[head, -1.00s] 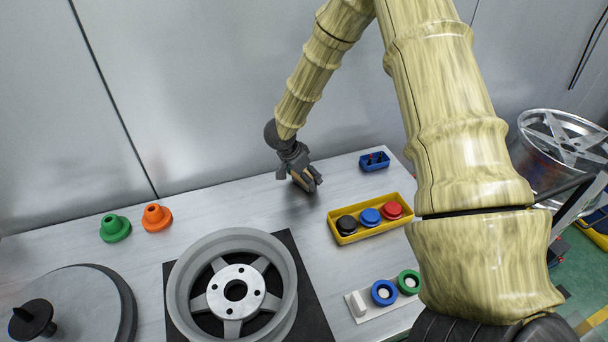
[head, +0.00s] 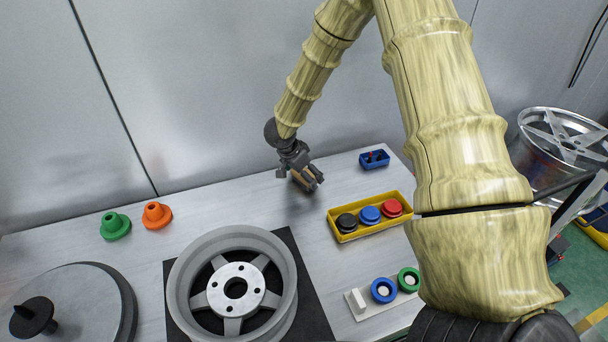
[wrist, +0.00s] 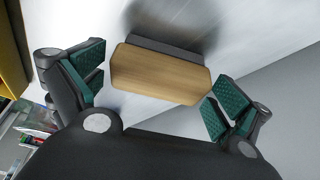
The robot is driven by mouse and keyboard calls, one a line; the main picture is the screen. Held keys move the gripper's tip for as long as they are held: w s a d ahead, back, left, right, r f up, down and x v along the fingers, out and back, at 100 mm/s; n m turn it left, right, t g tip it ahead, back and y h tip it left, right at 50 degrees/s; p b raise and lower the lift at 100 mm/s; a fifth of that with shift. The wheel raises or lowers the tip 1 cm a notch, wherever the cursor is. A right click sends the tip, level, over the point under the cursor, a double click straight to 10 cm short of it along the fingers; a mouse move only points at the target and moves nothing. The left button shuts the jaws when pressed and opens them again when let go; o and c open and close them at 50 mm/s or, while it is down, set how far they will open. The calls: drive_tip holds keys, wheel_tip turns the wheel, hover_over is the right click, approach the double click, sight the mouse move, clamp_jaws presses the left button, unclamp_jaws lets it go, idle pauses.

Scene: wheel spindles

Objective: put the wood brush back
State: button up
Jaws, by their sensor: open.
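The wood brush (wrist: 160,75) shows in the wrist view as a light wooden block with a dark grey strip along its far side. It sits between the green-padded fingers of my gripper (wrist: 155,92), with a visible gap at least on the left side. In the head view my gripper (head: 308,181) is open, pointing down at the back of the table. The brush (head: 299,180) is mostly hidden by the fingers there. I cannot tell for sure whether the brush rests on the table.
A yellow tray (head: 345,238) with black, blue and red knobs stands right of my gripper, and a small blue holder (head: 374,159) behind it. A wheel (head: 181,285) lies on a black mat in front. The table between is clear.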

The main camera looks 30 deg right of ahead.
drive_tip(key=b+v, duration=0.1)
drive_tip(key=v, duration=1.1)
